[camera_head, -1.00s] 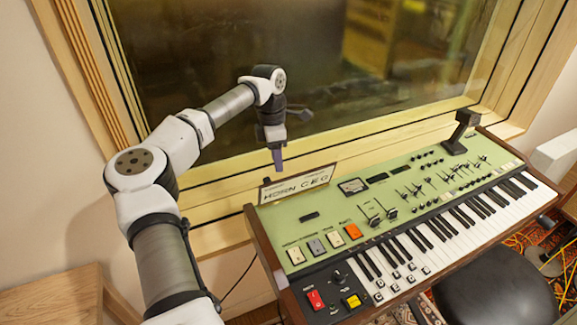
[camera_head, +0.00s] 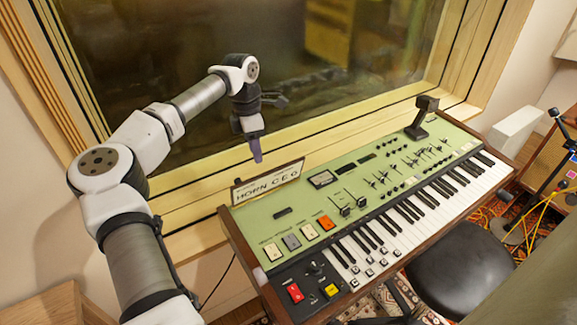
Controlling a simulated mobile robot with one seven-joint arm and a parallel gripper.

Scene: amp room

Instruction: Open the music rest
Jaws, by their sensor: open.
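A green-topped keyboard instrument (camera_head: 290,228) with wooden sides stands below the window. My gripper (camera_head: 256,157) points down above and just behind the left part of this panel. It is apart from the panel as far as I can see, and nothing shows held in it. The gap between the fingers is hard to make out from this angle.
A dark block-like device (camera_head: 422,118) stands on the instrument's back right. A black stool (camera_head: 462,277) stands in front of the keys. The window (camera_head: 290,60) and its wooden sill lie close behind. A wooden furniture piece (camera_head: 45,306) is at the lower left.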

